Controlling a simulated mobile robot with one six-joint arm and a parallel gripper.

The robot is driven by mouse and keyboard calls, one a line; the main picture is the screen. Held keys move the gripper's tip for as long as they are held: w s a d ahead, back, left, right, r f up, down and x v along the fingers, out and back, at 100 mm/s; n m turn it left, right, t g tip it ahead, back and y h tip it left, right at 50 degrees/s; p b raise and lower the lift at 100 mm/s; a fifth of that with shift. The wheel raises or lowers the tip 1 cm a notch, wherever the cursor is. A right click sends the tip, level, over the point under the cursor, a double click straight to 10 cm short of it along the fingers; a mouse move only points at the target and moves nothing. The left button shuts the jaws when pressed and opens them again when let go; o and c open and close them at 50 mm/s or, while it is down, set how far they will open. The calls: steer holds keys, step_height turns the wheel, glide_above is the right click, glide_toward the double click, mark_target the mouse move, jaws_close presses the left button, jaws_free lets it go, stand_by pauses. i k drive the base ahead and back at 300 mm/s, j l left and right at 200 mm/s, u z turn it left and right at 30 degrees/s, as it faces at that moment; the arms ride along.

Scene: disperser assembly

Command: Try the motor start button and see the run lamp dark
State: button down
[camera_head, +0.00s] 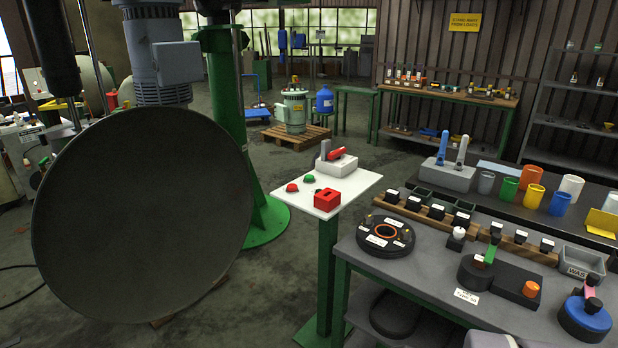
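A white control panel (350,190) stands on a green post in the middle of the view. On its left part sit a red round button (292,187) and a green round button or lamp (309,179); I cannot tell which. No lit glow shows on either. A red box (327,200) sits at the panel's front. A pale box with a red lever (336,156) stands at the panel's back. A grey motor (160,60) is at upper left, above a large dark disc (140,215). My gripper is not in view.
A grey workbench (440,265) with a black round fixture (385,235), blocks and tools fills the right. Behind it, a dark bench holds coloured cups. A green column (228,100) stands left of the panel. Concrete floor is open behind the panel, before a pallet (295,136).

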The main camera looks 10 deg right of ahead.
mark_target(308, 176)
steer(key=i+u, duration=0.25)
steer(key=i, duration=0.4)
steer(key=i+u, duration=0.25)
steer(key=i, duration=0.45)
steer(key=i+l+u, duration=0.25)
steer(key=i, duration=0.4)
